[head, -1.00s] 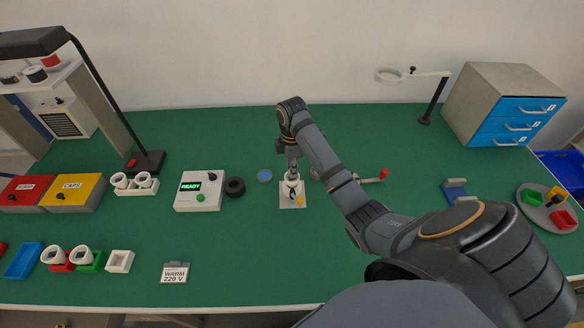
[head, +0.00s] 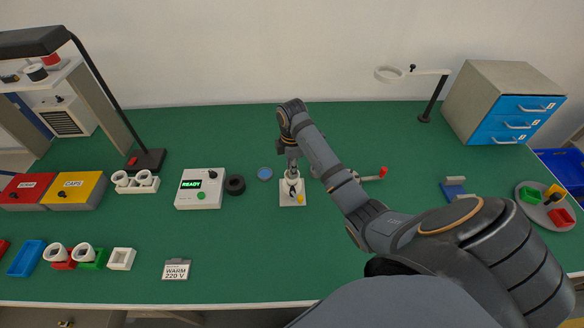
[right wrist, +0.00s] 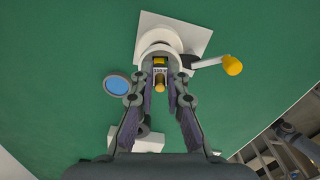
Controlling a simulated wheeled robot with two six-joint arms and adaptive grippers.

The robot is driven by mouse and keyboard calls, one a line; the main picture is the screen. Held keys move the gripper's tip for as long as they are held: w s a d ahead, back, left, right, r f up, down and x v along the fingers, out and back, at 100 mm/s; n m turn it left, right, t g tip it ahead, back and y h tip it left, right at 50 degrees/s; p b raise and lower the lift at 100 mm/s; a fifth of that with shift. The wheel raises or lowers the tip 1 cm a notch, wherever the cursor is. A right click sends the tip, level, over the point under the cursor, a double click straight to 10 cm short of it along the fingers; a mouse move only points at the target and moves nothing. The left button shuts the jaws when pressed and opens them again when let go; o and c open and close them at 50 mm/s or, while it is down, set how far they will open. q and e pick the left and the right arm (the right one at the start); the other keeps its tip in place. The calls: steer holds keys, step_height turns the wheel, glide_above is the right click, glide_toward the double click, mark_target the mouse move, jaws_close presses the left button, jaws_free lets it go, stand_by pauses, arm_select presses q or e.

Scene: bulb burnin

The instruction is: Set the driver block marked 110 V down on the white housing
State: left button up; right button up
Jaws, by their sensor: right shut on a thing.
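My right gripper (right wrist: 160,84) is shut on a small block (right wrist: 160,71) with a label that seems to read 110 V and yellow parts. The white housing (right wrist: 160,37), round and ring-like, stands on a square white plate (right wrist: 187,28) with a yellow-knobbed lever (right wrist: 232,65). The gripper and block are over the housing's near side; I cannot tell whether the block touches it. In the head view my right gripper (head: 292,168) points down over the plate (head: 300,201), mid-table, and hides most of the housing. My left gripper is out of view.
A white box reading READY (head: 200,189), a black ring (head: 235,185) and a blue disc (head: 265,173) lie left of the plate. A red-knobbed item (head: 382,173) lies to the right. A card reading WARM 220 V (head: 177,269) lies in front. The green table between is clear.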

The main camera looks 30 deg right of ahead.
steer(key=shift+f, duration=0.5)
stand_by(0.5)
steer(key=shift+r+p, duration=0.25)
steer(key=shift+p, duration=0.75)
stand_by(0.3)
steer(key=shift+p, duration=0.3)
steer(key=shift+f, duration=0.25)
stand_by(0.7)
steer(key=shift+r+p, duration=0.25)
steer(key=shift+p, duration=0.8)
stand_by(0.5)
steer(key=shift+f+p, duration=0.25)
steer(key=shift+p, duration=0.1)
stand_by(0.6)
steer(key=shift+r+p, duration=0.2)
steer(key=shift+p, duration=0.9)
stand_by(0.4)
